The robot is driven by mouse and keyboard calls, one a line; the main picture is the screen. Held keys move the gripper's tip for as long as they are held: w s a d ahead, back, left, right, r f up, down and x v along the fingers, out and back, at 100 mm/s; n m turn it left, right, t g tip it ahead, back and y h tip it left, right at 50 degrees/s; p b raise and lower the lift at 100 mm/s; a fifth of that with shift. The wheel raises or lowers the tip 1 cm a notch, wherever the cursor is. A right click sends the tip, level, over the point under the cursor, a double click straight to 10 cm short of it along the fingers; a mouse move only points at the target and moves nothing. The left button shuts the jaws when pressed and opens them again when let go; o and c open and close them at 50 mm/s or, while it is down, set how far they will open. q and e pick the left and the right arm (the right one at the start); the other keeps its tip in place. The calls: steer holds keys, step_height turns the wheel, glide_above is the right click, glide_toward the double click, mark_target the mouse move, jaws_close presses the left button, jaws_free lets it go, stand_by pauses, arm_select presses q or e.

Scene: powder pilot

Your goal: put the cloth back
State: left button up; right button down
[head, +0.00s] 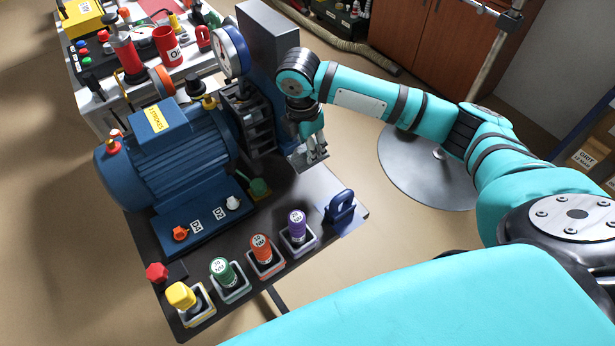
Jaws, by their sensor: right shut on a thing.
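My right gripper (309,155) hangs from the teal arm that comes in from the right. It is just right of the dark upright block, over the back right part of the dark bench (300,187). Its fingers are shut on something. The grey shapes at the fingertips are too small and blended to tell cloth from finger. No cloth shows clearly anywhere else in view. My left gripper is not in view.
A blue motor (165,150) fills the bench's left side, beside a round gauge (230,50). A blue padlock-shaped piece (341,211) stands at the right corner. A red knob (157,272) is front left.

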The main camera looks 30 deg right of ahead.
steer(key=shift+s+f, duration=0.15)
steer(key=shift+f, duration=1)
step_height(320, 180, down, 5)
steer(key=shift+f+p, duration=0.2)
steer(key=shift+p, duration=0.25)
steer(key=shift+w+f+p, duration=0.2)
steer(key=shift+f+p, duration=0.6)
steer(key=shift+f, duration=0.45)
steer(key=c, duration=1)
jaws_free()
steer(key=shift+c, duration=0.2)
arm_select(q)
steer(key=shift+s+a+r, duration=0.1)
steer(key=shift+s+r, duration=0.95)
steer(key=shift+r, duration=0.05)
